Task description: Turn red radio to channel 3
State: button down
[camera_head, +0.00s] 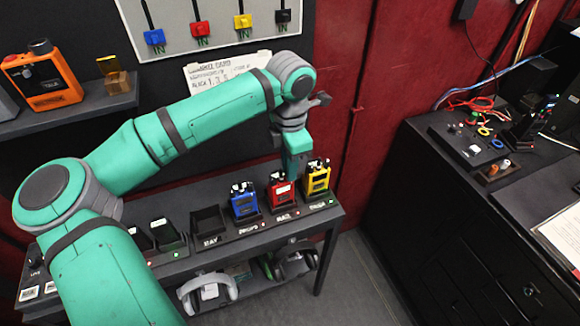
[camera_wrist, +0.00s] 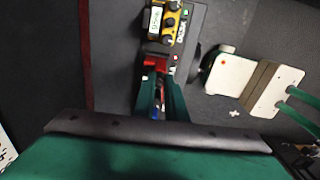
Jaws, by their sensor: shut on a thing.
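The red radio (camera_head: 281,191) stands upright in a holder on the dark shelf, between the blue radio (camera_head: 243,201) and the yellow radio (camera_head: 317,178). My gripper (camera_head: 293,170) comes down from above onto its top. In the wrist view my gripper (camera_wrist: 157,82) is shut at the red radio (camera_wrist: 155,63), of which only a small red part shows. The fingers hide its knobs, so I cannot tell the channel setting or exactly which part is held. The yellow radio (camera_wrist: 164,22) is just beyond the fingertips.
An empty holder (camera_head: 209,222) is left of the blue radio. Headphones (camera_head: 208,291) hang below the shelf (camera_head: 330,212). A black desk (camera_head: 430,190) with cables is at the right. An orange device (camera_head: 42,76) sits on the upper left shelf.

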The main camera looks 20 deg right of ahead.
jog(key=shift+w+n, duration=0.1)
jog(key=shift+n, duration=1.1)
jog(key=shift+w, duration=0.1)
jog(key=c, duration=1.8)
grip_release()
jog(key=shift+o, duration=0.2)
jog(key=shift+d, duration=0.1)
jog(key=shift+s+r, duration=0.1)
jog(key=shift+s, duration=0.1)
notch_tip(320, 180, up, 11)
jog(key=shift+f, duration=0.2)
